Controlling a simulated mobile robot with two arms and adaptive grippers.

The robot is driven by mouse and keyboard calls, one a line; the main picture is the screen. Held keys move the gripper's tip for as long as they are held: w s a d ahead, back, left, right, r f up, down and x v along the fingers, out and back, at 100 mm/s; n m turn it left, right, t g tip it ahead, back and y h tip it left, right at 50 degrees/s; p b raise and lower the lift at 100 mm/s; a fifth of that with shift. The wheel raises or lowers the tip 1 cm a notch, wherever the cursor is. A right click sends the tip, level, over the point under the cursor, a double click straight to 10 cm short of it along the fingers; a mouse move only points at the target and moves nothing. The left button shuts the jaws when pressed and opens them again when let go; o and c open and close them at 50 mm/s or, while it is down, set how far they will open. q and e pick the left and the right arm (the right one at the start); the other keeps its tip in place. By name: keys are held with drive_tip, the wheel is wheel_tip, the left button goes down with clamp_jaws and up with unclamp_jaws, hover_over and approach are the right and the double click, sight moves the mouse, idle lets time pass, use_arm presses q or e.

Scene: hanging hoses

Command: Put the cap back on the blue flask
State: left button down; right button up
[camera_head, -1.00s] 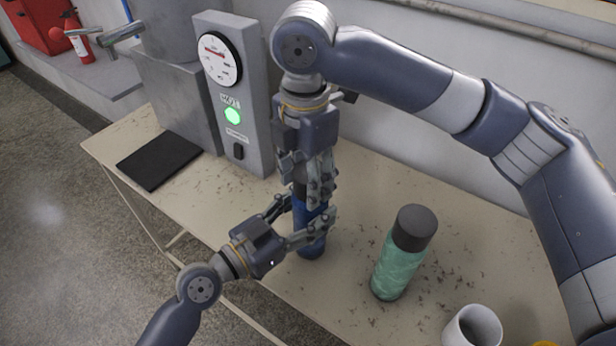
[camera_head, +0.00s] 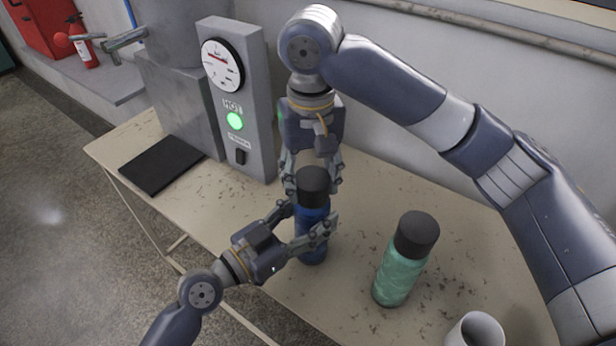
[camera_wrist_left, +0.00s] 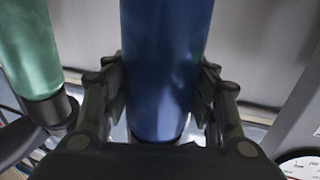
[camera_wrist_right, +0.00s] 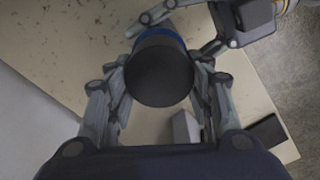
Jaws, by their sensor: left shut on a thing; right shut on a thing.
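The blue flask (camera_head: 312,218) is upright near the middle of the table. My left gripper (camera_head: 312,236) is shut around its body from the left, and the left wrist view shows the blue body (camera_wrist_left: 165,60) between both fingers. The black cap (camera_head: 313,181) is at the top of the flask, in line with it. I cannot tell whether the cap is fully seated.
A green flask with a dark cap (camera_head: 402,262) stands close on the right, with a white mug (camera_head: 476,330) in front of it. A gauge panel with a lit green lamp (camera_head: 236,120) and a black pad (camera_head: 162,164) are to the left. Table between pad and flask is clear.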

drive_tip(key=m, duration=0.5)
drive_tip(key=shift+d, duration=0.25)
drive_tip(key=o, duration=1)
drive_tip(key=shift+c, duration=0.2)
drive_tip(key=shift+r, duration=2.25)
